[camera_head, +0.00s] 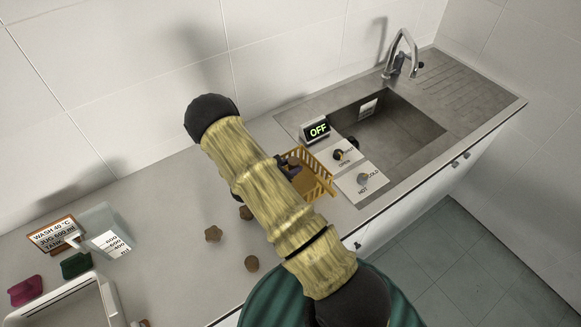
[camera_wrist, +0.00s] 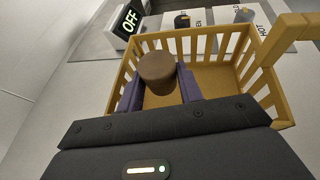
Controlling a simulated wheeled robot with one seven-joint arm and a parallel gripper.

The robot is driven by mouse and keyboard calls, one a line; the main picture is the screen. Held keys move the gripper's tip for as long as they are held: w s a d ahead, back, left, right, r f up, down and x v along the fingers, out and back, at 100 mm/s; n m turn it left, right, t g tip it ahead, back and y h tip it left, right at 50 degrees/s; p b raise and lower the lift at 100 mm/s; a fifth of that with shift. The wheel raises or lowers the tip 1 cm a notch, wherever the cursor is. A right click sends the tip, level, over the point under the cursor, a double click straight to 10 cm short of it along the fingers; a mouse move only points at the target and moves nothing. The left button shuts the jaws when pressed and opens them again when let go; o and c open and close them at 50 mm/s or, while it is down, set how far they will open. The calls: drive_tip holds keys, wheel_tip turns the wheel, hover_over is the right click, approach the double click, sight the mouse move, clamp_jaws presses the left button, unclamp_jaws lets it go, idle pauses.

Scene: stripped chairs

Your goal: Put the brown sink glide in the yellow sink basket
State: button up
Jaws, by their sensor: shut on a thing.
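In the wrist view my gripper (camera_wrist: 160,95) has its two purple-padded fingers on either side of a brown round glide (camera_wrist: 157,68) and is shut on it. The glide is over the yellow basket (camera_wrist: 268,82), within the outline of its slatted walls; its exact height above the basket floor is hard to tell. In the head view the yellow basket (camera_head: 322,176) stands on the counter at the left end of the sink, partly hidden by my arm. My gripper (camera_head: 291,170) shows there only as a dark part at the basket; the held glide cannot be made out.
Several other brown pieces, among them one (camera_head: 213,233) and another (camera_head: 252,263), lie on the counter. An OFF display (camera_head: 317,130) and knob panels (camera_head: 362,181) stand beside the basket. The sink (camera_head: 395,125) is behind right. A jug (camera_head: 106,232) and sign (camera_head: 54,233) stand left.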

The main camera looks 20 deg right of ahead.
drive_tip(key=o, duration=0.7)
drive_tip(key=shift+s+f, duration=0.15)
drive_tip(key=shift+f, duration=0.1)
drive_tip(key=shift+a, duration=0.15)
drive_tip(key=shift+s+f, duration=0.1)
